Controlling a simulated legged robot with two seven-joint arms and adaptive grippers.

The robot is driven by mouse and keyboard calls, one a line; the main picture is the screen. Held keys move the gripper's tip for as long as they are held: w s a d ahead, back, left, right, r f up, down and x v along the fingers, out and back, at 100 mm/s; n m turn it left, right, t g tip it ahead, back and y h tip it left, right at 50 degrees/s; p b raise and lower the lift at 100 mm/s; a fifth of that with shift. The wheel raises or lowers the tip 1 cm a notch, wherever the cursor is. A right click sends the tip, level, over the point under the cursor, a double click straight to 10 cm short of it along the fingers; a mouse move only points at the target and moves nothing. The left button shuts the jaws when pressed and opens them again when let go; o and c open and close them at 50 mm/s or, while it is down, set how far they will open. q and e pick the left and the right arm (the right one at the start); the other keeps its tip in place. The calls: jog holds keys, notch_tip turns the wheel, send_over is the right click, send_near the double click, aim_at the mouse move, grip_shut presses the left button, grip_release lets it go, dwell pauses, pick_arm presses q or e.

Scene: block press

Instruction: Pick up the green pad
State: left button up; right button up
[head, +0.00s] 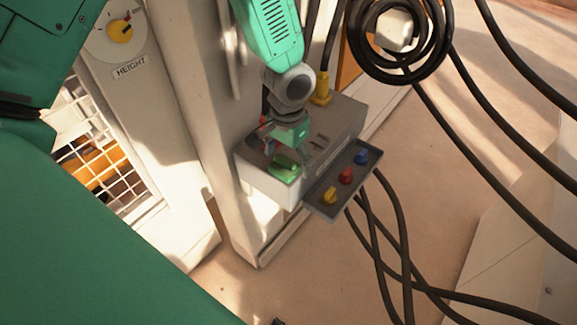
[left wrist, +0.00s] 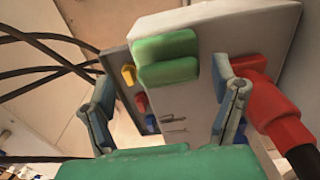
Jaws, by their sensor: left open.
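The green pad (head: 285,168) is a rounded green block on top of the grey-white box (head: 262,185). It also shows large in the left wrist view (left wrist: 165,58), at the upper middle. My left gripper (head: 287,152) points down over the box, right by the pad. In the left wrist view its two fingers are spread wide, with the pad lying between and beyond them. The jaws are open and empty. I cannot tell how far the fingertips are from the pad. My right gripper is not in view.
A dark panel with yellow, red and blue knobs (head: 346,176) juts from the box's front right. A red connector (left wrist: 270,105) is close to the right finger in the left wrist view. Black cables (head: 385,235) hang beside the panel. A pale column (head: 185,90) stands left.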

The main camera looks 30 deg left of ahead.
aim_at(282, 157)
pick_arm(q)
jog(key=shift+w+a+f, duration=0.1)
jog(key=shift+a+f, duration=0.1)
jog(key=shift+f, duration=0.4)
jog(key=shift+a+f, duration=0.15)
jog(key=shift+f, duration=0.4)
jog(key=shift+a+f, duration=0.15)
jog(key=shift+a, duration=0.3)
jog(key=shift+d, duration=0.25)
jog(key=c, duration=1.3)
jog(key=shift+o, duration=0.2)
jog(key=shift+d, duration=0.4)
jog(key=r, duration=0.9)
jog(key=shift+a+r, duration=0.3)
jog(key=shift+r, duration=0.1)
jog(key=shift+d+r, duration=0.2)
jog(key=shift+r, duration=0.05)
